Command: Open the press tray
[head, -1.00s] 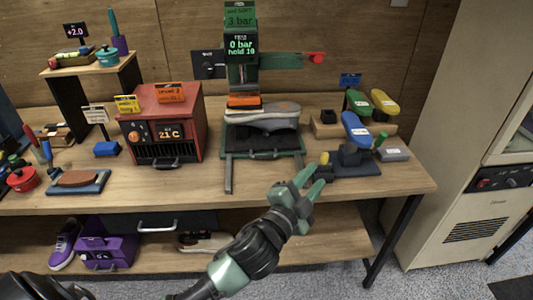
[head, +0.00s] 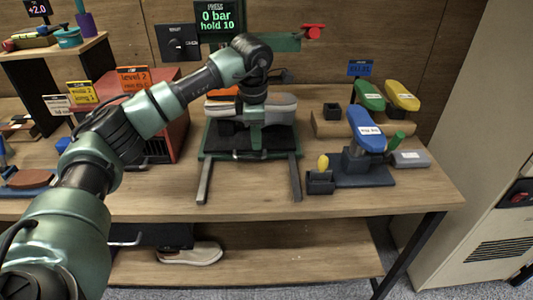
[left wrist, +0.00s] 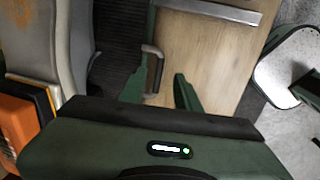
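The press tray (head: 212,153) is a dark green and black plate under the press, at the head of two grey rails running to the table's front. A grey sneaker (head: 282,108) sits on it. The tray's grey bar handle (left wrist: 158,67) shows in the left wrist view. My left gripper (head: 258,142) reaches over the sneaker and points down at the tray's front. In the left wrist view its fingers (left wrist: 159,88) are apart, with the handle between or just beyond them; I cannot tell whether they touch it. My right gripper is not in view.
A press display (head: 216,17) reads 0 bar. A red heater box (head: 178,130) stands left, partly behind my arm. A blue shoe form (head: 365,128) on a dark stand and a small black holder (head: 320,183) stand right. The tabletop (head: 245,185) between the rails is clear.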

